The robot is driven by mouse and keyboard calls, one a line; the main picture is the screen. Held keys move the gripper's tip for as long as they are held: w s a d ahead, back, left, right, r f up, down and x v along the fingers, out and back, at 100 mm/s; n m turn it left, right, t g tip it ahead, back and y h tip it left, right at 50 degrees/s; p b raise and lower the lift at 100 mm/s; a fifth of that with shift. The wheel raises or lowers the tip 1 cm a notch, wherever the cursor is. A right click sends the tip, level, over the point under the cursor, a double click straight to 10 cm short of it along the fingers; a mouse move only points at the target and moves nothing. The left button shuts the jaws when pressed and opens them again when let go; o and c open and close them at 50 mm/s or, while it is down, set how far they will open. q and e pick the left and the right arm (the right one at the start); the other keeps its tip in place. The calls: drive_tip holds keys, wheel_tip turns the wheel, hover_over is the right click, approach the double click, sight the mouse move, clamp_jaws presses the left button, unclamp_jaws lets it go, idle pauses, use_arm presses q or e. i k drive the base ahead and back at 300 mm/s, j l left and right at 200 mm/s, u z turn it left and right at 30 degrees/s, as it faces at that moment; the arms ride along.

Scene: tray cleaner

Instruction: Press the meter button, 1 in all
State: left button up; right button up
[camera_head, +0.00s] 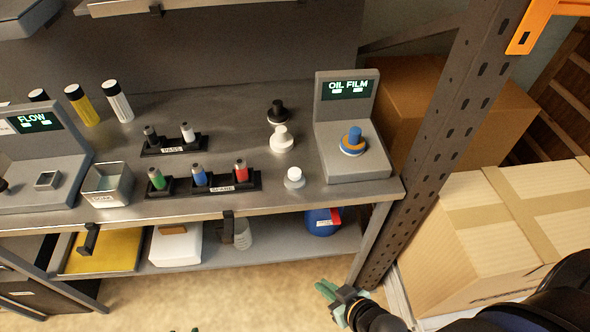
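The oil film meter (346,133) stands at the right end of the shelf top, with a lit "OIL FILM" screen. A second meter (45,155), marked "FLOW", is at the left edge, with a dark knob (3,186) partly cut off. My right gripper (331,298), with green fingers, is low in front of the shelf, apart from both meters. It looks open and empty. Only tiny tips of my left gripper (183,330) show at the bottom edge.
Racks of small bottles (204,184) stand mid-shelf. A black-topped piece (277,111) and white pieces (282,139) stand left of the oil film meter. A metal post (440,130) and cardboard boxes (490,240) bound the right side. A metal bin (107,184) is beside the flow meter.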

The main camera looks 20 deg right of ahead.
sight(294, 173)
drive_tip(key=i+j+z, duration=0.2)
drive_tip(key=j, duration=0.25)
drive_tip(key=i+j+z, duration=0.2)
drive_tip(key=j, duration=0.2)
drive_tip(key=j+z, duration=0.2)
drive_tip(key=j, duration=0.25)
